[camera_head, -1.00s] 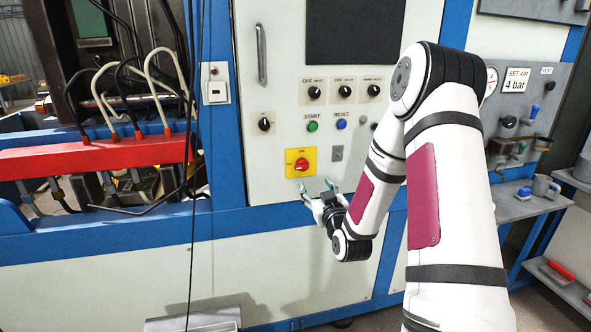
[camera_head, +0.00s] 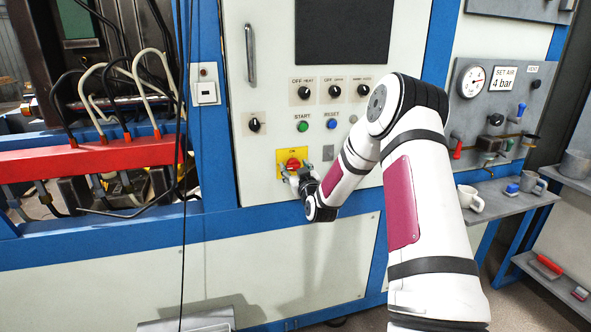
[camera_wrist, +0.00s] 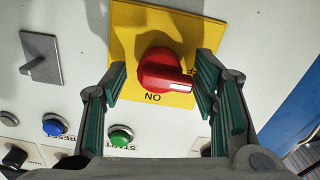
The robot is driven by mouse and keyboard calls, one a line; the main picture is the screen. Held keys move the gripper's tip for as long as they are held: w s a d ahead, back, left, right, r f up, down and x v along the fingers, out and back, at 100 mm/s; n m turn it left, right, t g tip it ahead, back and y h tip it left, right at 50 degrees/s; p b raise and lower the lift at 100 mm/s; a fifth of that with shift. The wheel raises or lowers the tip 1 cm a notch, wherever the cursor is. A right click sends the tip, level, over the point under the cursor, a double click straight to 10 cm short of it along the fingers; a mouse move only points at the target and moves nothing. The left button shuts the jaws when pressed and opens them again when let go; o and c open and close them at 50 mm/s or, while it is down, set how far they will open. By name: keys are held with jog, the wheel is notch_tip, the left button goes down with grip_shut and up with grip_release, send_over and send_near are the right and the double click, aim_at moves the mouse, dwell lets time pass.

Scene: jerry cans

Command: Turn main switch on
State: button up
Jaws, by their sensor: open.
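The main switch is a red rotary knob (camera_head: 293,163) on a yellow plate (camera_head: 283,155), low on the white control panel. In the wrist view the red knob (camera_wrist: 165,70) sits on the yellow plate (camera_wrist: 130,30). The printed ON appears upside down beside it. The knob's white mark points right there, sideways to the ON label. My gripper (camera_head: 297,177) is at the switch; in the wrist view the open gripper (camera_wrist: 160,78) has one finger on each side of the knob. The right fingertip is very close to the knob; I cannot tell whether it touches.
The green START button (camera_head: 303,127), blue RESET button (camera_head: 331,124) and a small grey switch (camera_head: 328,150) are near the main switch. Cables hang left of the panel over a red bar (camera_head: 90,155).

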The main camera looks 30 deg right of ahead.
jog(key=c, duration=0.9)
jog(key=shift+d, duration=0.1)
jog(key=shift+c, duration=0.3)
